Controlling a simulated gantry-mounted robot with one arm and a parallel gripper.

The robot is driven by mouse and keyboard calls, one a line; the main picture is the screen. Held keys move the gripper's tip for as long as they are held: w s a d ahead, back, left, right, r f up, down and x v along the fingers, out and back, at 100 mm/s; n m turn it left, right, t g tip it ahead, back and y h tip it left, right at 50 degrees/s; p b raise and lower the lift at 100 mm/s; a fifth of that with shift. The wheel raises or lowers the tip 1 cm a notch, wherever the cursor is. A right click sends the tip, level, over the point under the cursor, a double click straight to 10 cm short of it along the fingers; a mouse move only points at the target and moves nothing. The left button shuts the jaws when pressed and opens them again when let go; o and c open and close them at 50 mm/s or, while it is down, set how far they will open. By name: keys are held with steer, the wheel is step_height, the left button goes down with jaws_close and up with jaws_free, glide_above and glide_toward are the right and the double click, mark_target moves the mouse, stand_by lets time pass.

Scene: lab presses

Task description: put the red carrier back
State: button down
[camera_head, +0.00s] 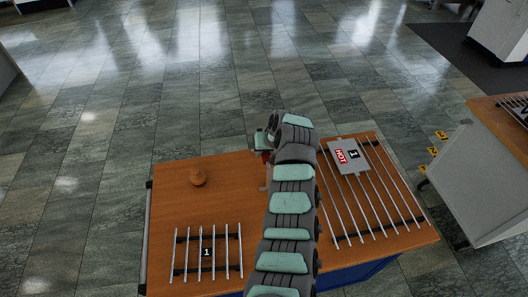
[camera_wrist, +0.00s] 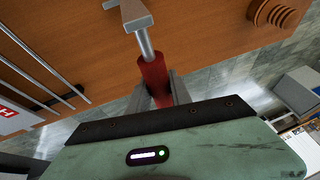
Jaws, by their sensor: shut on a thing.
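The red carrier (camera_wrist: 155,72) has a red grip, a grey metal rod and a flat grey head in the wrist view. My gripper (camera_wrist: 160,92) is shut on the red grip, with one finger on each side, and the rod points away from it over the wooden table. In the head view, a small red part of the carrier (camera_head: 265,155) shows beside my wrist near the table's far edge. My arm hides most of the carrier and the gripper there. The wrist view does not clearly show whether the head touches the table.
A small rack of metal bars (camera_head: 207,229) marked 1 lies at the table's front left. A larger rack (camera_head: 372,205) on the right carries a grey plate (camera_head: 336,167) marked HOT and 1. A round ringed brown object (camera_head: 197,178) stands at left. Bare tabletop (camera_head: 180,205) lies around it.

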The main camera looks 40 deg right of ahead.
steer(key=shift+r, duration=0.1)
steer(key=c, duration=1.2)
jaws_free()
steer(key=shift+o, duration=0.2)
steer(key=v, duration=1.1)
steer(key=shift+r+p, duration=0.35)
steer(key=shift+r, duration=0.05)
steer(key=shift+s, duration=0.15)
